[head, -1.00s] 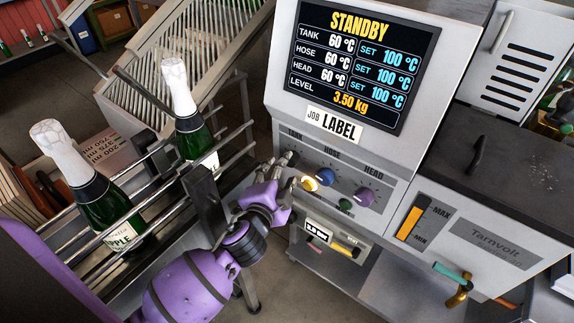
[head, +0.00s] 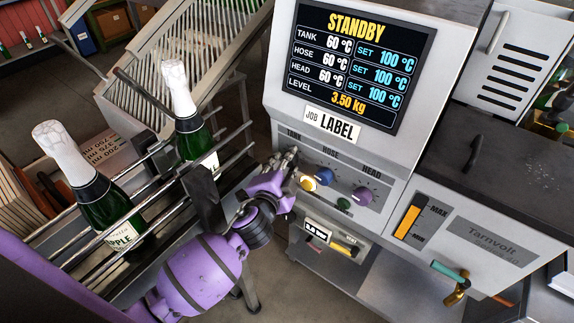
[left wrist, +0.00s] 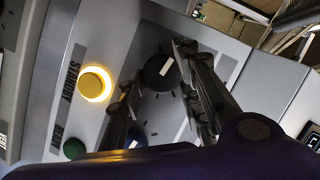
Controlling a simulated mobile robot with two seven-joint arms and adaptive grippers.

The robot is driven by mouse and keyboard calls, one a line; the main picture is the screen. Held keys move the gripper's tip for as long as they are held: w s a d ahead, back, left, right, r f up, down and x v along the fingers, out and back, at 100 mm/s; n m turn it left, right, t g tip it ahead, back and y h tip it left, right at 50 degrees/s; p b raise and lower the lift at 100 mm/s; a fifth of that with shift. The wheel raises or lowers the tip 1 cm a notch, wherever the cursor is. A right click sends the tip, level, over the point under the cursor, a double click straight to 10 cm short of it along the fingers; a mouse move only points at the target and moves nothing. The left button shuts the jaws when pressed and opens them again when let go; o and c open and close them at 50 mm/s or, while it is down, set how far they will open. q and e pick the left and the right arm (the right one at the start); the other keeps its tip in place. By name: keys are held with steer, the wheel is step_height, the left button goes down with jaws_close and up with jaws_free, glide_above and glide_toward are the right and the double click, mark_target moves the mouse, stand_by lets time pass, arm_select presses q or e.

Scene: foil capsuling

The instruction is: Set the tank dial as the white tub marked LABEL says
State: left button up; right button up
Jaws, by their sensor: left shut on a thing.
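The tank dial (left wrist: 158,72) shows in the left wrist view as a dark round knob with a white pointer mark. My left gripper (left wrist: 156,80) has one finger on each side of it and is shut on it. In the head view my left gripper (head: 291,157) is at the dial under the word TANK and hides most of it. The screen (head: 357,65) reads STANDBY, with TANK at 60 °C and SET 100 °C. A holder below it reads JOB LABEL (head: 333,125). I see no white tub marked LABEL. My right gripper is not in view.
The blue hose dial (head: 324,176) and purple head dial (head: 362,196) sit right of the tank dial. A lit yellow button (head: 308,184) and a green button (head: 344,204) are close below. Two foil-topped bottles (head: 190,125) stand in the rail at left.

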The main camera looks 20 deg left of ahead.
arm_select(q)
steer(key=shift+s+d+f+m+b, duration=0.1)
steer(key=shift+s+f+m+b, duration=0.05)
steer(key=shift+f+m+b, duration=0.45)
steer(key=shift+f+m+t+y+b, duration=0.25)
steer(key=shift+m+t+y+b, duration=0.3)
steer(key=shift+m, duration=0.45)
steer(key=shift+f+m+t+b, duration=0.1)
steer(key=shift+m+t+b, duration=0.15)
steer(key=shift+m+b, duration=0.45)
steer(key=shift+m+t+b, duration=0.3)
steer(key=shift+m+b, duration=0.2)
steer(key=shift+b, duration=0.05)
steer(key=shift+m+b, duration=0.45)
steer(key=shift+m, duration=0.05)
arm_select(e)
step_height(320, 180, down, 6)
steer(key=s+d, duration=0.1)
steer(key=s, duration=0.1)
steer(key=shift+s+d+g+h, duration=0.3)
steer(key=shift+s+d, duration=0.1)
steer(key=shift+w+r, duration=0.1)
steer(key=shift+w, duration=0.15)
arm_select(q)
steer(key=o, duration=1)
steer(key=shift+o, duration=0.2)
steer(key=shift+r, duration=0.3)
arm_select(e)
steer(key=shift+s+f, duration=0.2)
